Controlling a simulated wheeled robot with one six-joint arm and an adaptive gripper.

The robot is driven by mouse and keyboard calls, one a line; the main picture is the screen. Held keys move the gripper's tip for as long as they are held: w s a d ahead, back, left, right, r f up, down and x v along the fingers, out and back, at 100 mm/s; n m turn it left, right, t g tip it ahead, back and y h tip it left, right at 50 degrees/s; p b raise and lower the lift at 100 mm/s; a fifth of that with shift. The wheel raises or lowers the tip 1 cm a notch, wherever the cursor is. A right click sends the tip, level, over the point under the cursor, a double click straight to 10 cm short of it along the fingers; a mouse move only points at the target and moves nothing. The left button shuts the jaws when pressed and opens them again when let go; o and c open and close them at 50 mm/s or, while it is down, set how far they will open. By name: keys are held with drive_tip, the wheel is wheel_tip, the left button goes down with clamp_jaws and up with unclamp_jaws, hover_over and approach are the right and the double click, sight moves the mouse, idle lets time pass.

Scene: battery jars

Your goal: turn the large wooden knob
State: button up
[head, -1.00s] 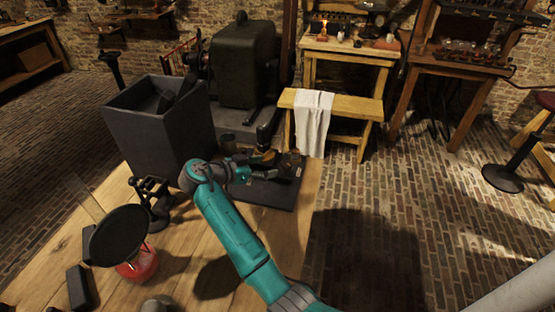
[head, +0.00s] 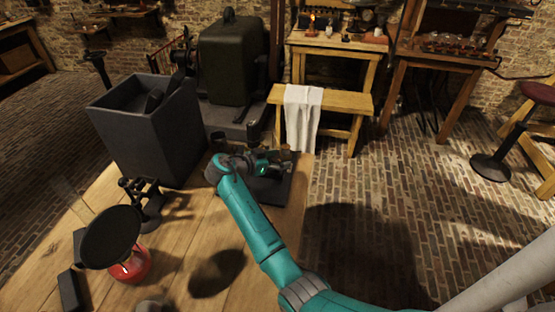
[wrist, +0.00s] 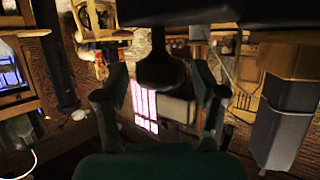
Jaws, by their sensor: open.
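In the wrist view a dark, rounded, knob-like piece (wrist: 161,72) hangs from a dark block (wrist: 200,12) at the top edge. It looks like the large knob, but its wood is too dark to make out. My gripper (wrist: 160,84) is open, with one finger on each side of this piece and a visible gap at both sides. In the head view my gripper (head: 264,168) is over the dark base (head: 270,192) at the bench's far right corner. The knob cannot be picked out there; my arm and small dark parts crowd that spot.
A tall grey box (head: 145,130) stands left of my gripper on the wooden bench (head: 185,240). A black stand (head: 145,205) and a dark round pan (head: 110,235) over a red base are nearer. A stool with a white cloth (head: 303,115) stands beyond; brick floor is open at right.

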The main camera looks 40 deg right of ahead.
drive_tip(key=c, duration=1.2)
drive_tip(key=shift+o, duration=0.2)
drive_tip(key=shift+n+t, duration=0.3)
drive_tip(key=n+t+y, duration=0.1)
drive_tip(key=n+t, duration=0.3)
drive_tip(key=t, duration=0.1)
drive_tip(key=shift+s, duration=0.15)
drive_tip(key=n+t+y, duration=0.4)
drive_tip(key=n+t, duration=0.1)
drive_tip(key=n, duration=0.1)
drive_tip(key=shift+t, duration=0.3)
drive_tip(key=n+t+y, duration=0.1)
drive_tip(key=n+y, duration=0.2)
drive_tip(key=n+t+y, duration=0.1)
drive_tip(key=n+y, duration=0.2)
drive_tip(key=shift+d+y, duration=0.1)
drive_tip(key=shift+y, duration=0.3)
drive_tip(key=n+y, duration=0.3)
drive_tip(key=shift+n+y, duration=1.1)
drive_tip(key=shift+y, duration=0.4)
